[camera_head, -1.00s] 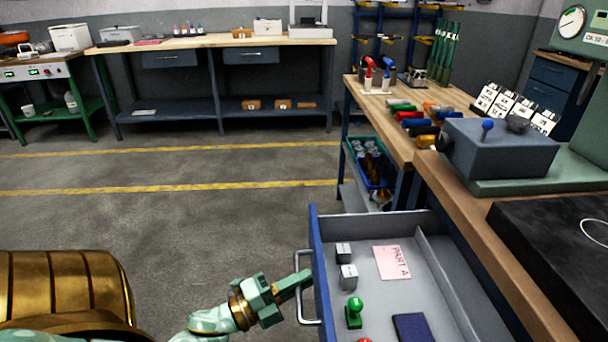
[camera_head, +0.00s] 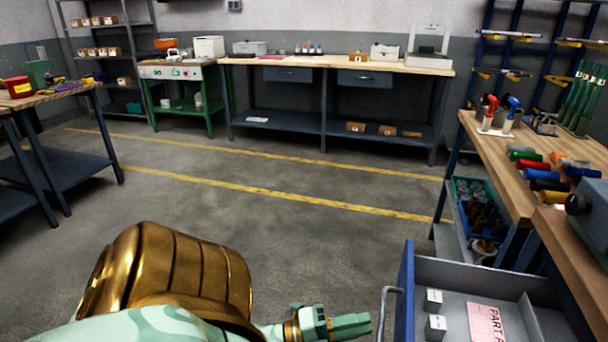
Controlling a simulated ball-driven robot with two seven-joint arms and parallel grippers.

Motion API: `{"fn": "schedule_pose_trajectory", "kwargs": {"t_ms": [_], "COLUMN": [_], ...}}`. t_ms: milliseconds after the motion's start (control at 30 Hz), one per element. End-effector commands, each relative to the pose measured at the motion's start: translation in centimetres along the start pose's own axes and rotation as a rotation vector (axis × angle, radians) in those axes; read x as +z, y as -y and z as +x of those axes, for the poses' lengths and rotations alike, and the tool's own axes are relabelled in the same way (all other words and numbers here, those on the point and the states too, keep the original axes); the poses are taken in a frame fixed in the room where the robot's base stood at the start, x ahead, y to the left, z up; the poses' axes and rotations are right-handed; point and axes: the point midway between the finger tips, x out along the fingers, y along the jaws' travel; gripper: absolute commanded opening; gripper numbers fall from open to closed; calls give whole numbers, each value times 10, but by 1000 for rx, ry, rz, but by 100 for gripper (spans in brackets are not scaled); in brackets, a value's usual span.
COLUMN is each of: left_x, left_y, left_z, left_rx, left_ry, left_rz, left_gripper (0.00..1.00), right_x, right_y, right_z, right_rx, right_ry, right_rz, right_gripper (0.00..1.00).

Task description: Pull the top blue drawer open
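The top blue drawer (camera_head: 405,299) is pulled out from under the workbench at the lower right. Its blue front faces left and its light grey inside shows. A grey bar handle (camera_head: 387,312) is on the front. My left gripper (camera_head: 368,323) is just left of the handle, with a gap between them. Its fingers overlap from this side, so I cannot tell whether they are open; no object shows in them. My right gripper is not in view.
In the drawer lie two small grey blocks (camera_head: 433,301) and a pink "PART A" card (camera_head: 484,324). The wooden workbench (camera_head: 507,180) bears several coloured-handled tools. Bins stand on the shelf below. The floor (camera_head: 300,235) left of the drawer is clear.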

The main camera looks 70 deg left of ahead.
Motion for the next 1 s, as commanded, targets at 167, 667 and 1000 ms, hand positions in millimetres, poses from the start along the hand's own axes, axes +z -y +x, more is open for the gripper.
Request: {"fn": "schedule_pose_trajectory", "kwargs": {"t_ms": [167,667,1000], "left_x": [0,0,0], "left_y": [0,0,0], "left_z": [-52,-112,-112], "left_rx": [4,0,0], "left_ry": [3,0,0], "left_rz": [-2,0,0], "left_gripper": [19,19,19], "right_x": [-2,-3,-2], "right_y": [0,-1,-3], "right_z": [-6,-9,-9], "right_rx": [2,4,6], "right_ry": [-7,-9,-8], "right_rz": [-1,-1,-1], "right_gripper": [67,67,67]}}
